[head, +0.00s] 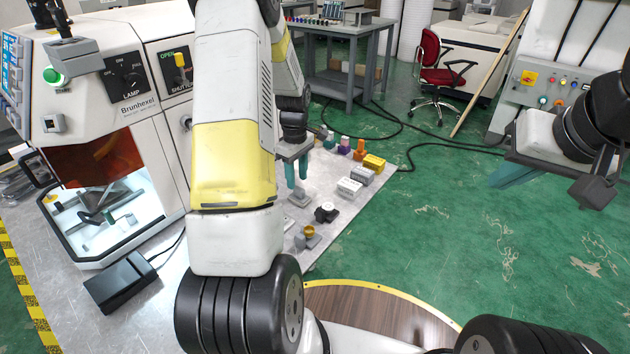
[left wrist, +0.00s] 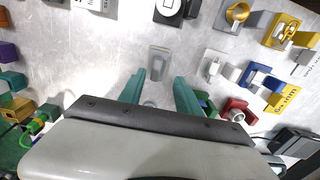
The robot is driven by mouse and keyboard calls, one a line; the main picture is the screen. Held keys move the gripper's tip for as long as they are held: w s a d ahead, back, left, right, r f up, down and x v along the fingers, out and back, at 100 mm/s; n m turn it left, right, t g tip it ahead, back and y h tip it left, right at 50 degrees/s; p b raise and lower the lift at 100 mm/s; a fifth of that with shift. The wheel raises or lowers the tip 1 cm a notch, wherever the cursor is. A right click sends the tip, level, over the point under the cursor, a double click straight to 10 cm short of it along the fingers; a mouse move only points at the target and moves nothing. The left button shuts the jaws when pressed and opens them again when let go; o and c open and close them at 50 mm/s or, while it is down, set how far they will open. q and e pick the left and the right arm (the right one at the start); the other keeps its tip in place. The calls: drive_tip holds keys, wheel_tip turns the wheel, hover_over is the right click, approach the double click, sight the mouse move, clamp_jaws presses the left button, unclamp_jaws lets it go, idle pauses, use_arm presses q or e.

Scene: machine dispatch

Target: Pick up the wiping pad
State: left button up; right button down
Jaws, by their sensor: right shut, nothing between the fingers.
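My left gripper (head: 297,178) points down over the metal table, its teal fingers apart with nothing held between them. In the left wrist view the fingers (left wrist: 160,76) are open, with a small pale grey block (left wrist: 159,60) just beyond their tips. This block may be the wiping pad, but I cannot tell for sure. It also shows in the head view (head: 299,196) on the table below the left fingers. My right gripper (head: 513,174) hangs over the green floor at the right, shut and empty, far from the table items.
A black and white round-topped item (head: 326,212) and a grey holder with a yellow ring (head: 307,238) stand nearby. Several coloured fixtures line the table's far edge. The Brunhexel machine (head: 150,105) stands at the left, with a black pedal-like box (head: 120,283) in front.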

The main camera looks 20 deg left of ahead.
sight(299, 188)
use_arm(q)
drive_tip(key=f, duration=0.5)
drive_tip(key=shift+w+d+f, duration=0.15)
drive_tip(key=shift+w, duration=0.2)
drive_tip(key=shift+c, duration=0.2)
clamp_jaws()
